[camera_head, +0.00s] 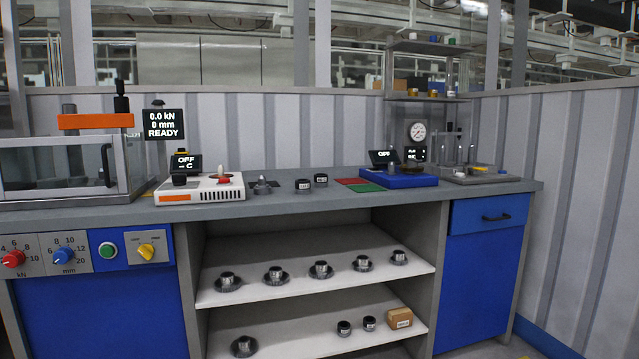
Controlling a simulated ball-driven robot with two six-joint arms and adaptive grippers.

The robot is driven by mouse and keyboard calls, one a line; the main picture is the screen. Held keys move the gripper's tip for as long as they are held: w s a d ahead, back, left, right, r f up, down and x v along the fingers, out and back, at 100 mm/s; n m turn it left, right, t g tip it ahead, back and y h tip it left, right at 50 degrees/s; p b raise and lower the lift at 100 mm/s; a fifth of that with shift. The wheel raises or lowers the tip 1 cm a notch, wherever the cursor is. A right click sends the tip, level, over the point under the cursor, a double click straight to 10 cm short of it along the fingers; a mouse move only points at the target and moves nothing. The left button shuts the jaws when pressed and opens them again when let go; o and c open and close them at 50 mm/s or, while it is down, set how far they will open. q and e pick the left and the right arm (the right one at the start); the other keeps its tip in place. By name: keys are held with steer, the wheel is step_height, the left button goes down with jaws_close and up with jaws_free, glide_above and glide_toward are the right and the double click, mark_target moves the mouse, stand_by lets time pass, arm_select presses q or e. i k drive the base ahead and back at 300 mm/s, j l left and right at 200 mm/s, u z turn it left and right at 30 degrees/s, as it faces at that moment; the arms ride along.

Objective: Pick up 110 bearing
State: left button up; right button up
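Neither of my grippers is in view. I cannot tell which part is the 110 bearing, because labels on the small parts are too small to read. Two small dark cylinders with white labels, a left one (303,186) and a right one (321,179), stand on the bench top. Two similar labelled cylinders, a left one (344,328) and a right one (369,323), stand on the lower shelf. Several metal parts on round flanges, such as the middle one (321,270), stand in a row on the upper shelf. Another flanged part (244,346) is on the lower shelf.
The grey bench (400,201) holds a press with an orange bar (96,121), a white heater-like box (200,190), red and green pads (366,187) and a blue unit (405,181). A cardboard box (400,318) sits on the lower shelf. A blue drawer (490,212) is shut.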

mark_target(302, 186)
steer(key=u, duration=0.4)
steer(key=i+l+u, duration=0.2)
steer(key=u, duration=0.25)
steer(key=i+l+u, duration=0.15)
steer(key=l+u, duration=0.3)
steer(key=i+l+u, duration=0.15)
steer(key=u, duration=0.3)
steer(key=l, duration=0.1)
